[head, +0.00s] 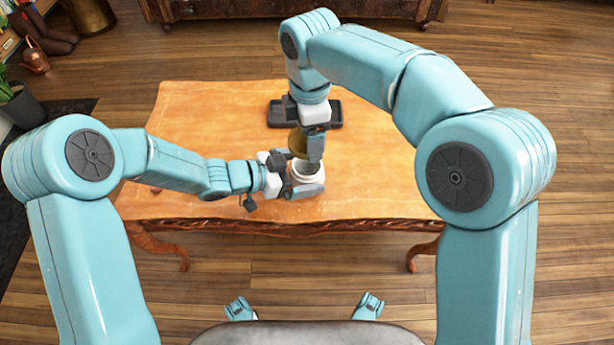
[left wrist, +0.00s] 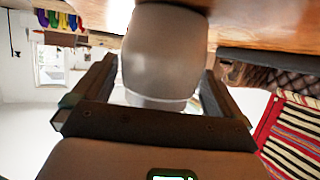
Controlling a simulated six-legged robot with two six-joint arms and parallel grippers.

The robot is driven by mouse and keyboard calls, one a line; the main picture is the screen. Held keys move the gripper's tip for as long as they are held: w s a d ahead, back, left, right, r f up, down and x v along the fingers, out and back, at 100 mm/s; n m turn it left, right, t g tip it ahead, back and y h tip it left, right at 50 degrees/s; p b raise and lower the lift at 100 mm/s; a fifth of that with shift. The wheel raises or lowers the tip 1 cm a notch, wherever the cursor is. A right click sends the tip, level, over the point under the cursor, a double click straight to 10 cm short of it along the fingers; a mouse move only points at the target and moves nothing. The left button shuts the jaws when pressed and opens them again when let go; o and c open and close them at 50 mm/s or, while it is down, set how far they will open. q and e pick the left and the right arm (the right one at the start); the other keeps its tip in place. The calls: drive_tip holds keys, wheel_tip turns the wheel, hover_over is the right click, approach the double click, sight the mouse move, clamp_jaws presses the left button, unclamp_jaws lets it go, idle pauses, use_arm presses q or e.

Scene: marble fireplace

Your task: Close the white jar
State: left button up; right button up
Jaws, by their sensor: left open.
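The white jar (head: 303,169) stands on the wooden table near its front edge, its open mouth facing up. My left gripper (head: 307,186) is open with its fingers on either side of the jar. In the left wrist view the pale jar body (left wrist: 163,58) sits between the two dark fingers (left wrist: 155,88). My right gripper (head: 312,152) comes down from above and is shut on a round, gold-brown lid (head: 297,142). The lid is tilted steeply, just above and behind the jar's mouth. Part of the lid is hidden by the right gripper.
The wooden table (head: 200,110) is mostly clear around the jar. A black tray-like object (head: 335,115) lies behind the right gripper. A small red thing (head: 155,189) shows at the table's left, partly behind my left arm.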

use_arm(q)
drive_tip(key=shift+w+d+f, duration=0.15)
drive_tip(key=shift+d+f, duration=0.05)
drive_tip(key=shift+d, duration=0.25)
drive_tip(key=c, duration=1.3)
use_arm(e)
drive_tip(key=shift+f, duration=2.5)
drive_tip(key=shift+f, duration=0.9)
drive_tip(key=shift+f, duration=0.45)
use_arm(q)
drive_tip(key=shift+r, duration=0.1)
use_arm(e)
drive_tip(key=shift+d+f, duration=0.1)
drive_tip(key=shift+f, duration=0.4)
drive_tip(key=shift+r, duration=0.15)
